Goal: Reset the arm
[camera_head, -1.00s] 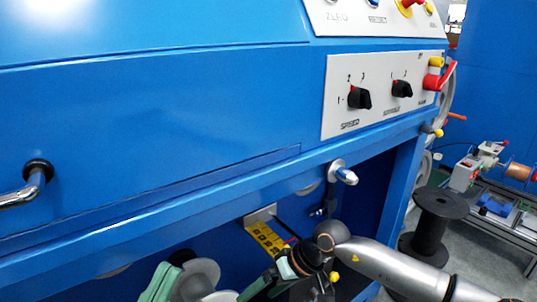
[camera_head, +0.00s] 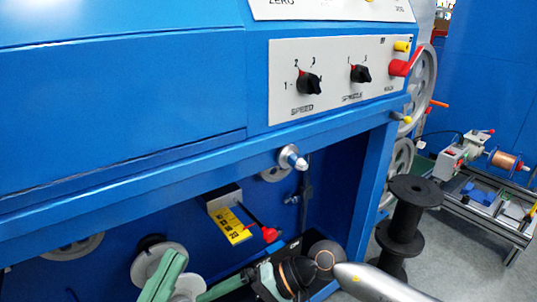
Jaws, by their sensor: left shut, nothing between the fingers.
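My left gripper (camera_head: 172,258) shows at the bottom edge as green, closed fingers, in front of a pale grey pulley. It is shut and empty. My other arm (camera_head: 375,284) comes in low from the right, with a silver link and a black, rounded joint. A narrow green part lies left of that joint; its fingertips cannot be made out. A yellow scale plate (camera_head: 230,225) with black marks hangs under the blue machine (camera_head: 120,100). A black lever with a red knob (camera_head: 269,235) is beside it.
A grey panel (camera_head: 340,110) holds black dials and a red switch. A grey pulley (camera_head: 72,247) is at lower left. A black spool (camera_head: 405,220) stands on the floor at right, before a low bench (camera_head: 490,205).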

